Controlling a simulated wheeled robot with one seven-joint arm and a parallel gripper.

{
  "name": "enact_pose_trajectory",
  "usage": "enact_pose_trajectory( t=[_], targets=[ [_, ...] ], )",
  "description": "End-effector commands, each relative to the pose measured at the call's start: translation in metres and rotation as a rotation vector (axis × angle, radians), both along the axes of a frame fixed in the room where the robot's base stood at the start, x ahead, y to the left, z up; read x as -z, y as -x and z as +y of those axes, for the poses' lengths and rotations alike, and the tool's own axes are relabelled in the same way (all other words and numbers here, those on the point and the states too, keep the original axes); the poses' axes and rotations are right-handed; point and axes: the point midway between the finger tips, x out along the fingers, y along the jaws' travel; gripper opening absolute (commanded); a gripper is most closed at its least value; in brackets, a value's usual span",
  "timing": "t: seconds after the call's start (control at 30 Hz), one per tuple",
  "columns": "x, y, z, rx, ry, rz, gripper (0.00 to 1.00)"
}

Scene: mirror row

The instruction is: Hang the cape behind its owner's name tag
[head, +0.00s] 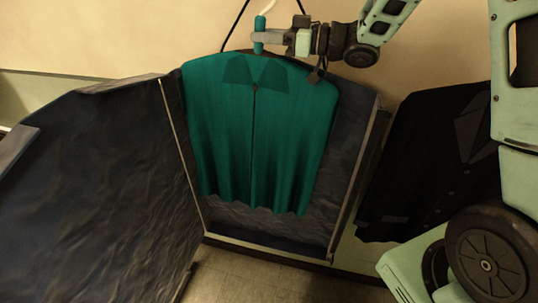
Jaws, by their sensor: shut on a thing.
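The teal cape (262,130) with its collar and dark front seam hangs upright on a hanger in the head view. My gripper (259,40) is shut on the teal neck (260,22) of the hanger, above the collar. The pale hook (269,5) rises from that neck and is cut off by the top edge. The cape hangs in front of an open dark case and covers much of its inside; I cannot tell if they touch. No name tag shows in this view.
The open dark case has a wide panel (95,190) spread to the left and a pale metal bottom edge (270,252). A black jacket (430,165) hangs at the right, partly behind my arm. Tiled floor (245,280) shows below and a plain wall (120,40) behind.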

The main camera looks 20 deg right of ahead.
Motion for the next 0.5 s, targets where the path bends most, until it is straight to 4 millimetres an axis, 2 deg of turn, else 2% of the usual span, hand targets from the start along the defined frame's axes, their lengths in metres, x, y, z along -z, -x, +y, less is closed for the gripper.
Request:
enact_pose_trajectory(
  t=[0.5],
  targets=[
    [-0.018,-0.003,-0.004,0.006,0.012,-0.032,0.0]
  ],
)
